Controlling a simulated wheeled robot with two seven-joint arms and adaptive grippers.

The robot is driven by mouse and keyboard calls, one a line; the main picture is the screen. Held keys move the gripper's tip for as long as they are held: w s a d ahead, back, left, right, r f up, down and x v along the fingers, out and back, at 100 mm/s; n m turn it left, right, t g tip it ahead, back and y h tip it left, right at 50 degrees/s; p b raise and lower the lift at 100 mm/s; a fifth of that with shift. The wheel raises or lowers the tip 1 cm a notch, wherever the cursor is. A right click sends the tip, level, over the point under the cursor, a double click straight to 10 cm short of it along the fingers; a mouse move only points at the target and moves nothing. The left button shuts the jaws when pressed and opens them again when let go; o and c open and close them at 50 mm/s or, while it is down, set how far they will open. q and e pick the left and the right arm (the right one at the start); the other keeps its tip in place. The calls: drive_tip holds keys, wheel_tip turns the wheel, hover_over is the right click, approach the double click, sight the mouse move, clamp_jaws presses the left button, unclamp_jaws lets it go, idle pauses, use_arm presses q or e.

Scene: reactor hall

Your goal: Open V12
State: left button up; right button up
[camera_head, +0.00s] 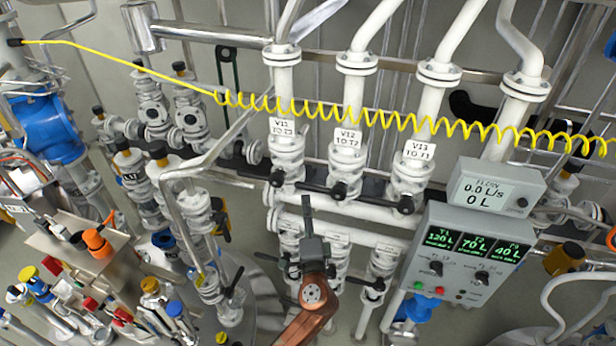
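The V12 valve (343,170) is a white valve on the middle of three vertical white pipes, under a label (347,140) reading "V12 TO:T2". Its black lever (322,189) reaches to the left from the hub, roughly across the pipe. My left gripper (307,212) is dark, on a copper-coloured arm from the bottom, and shows below and left of this lever. It looks apart from the lever, though depth is hard to judge. Its fingers appear as one narrow dark shape, so their opening cannot be told. My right gripper is not in view.
Valve V11 (285,152) stands to the left and V13 (408,178) to the right, both with black levers. More white valves (382,265) sit below. A grey panel (465,255) with green displays is at right. A coiled yellow hose (390,118) crosses above.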

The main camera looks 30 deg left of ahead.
sight(305, 188)
use_arm(q)
drive_tip(key=p+x, duration=0.1)
drive_tip(key=x, duration=0.2)
drive_tip(key=r+p+x, duration=0.1)
drive_tip(key=x, duration=0.2)
drive_tip(key=shift+w, duration=0.2)
drive_tip(key=shift+w+a+r, duration=0.1)
drive_tip(key=shift+w+a, duration=0.3)
drive_tip(key=shift+w, duration=0.05)
drive_tip(key=shift+c, duration=0.6)
clamp_jaws()
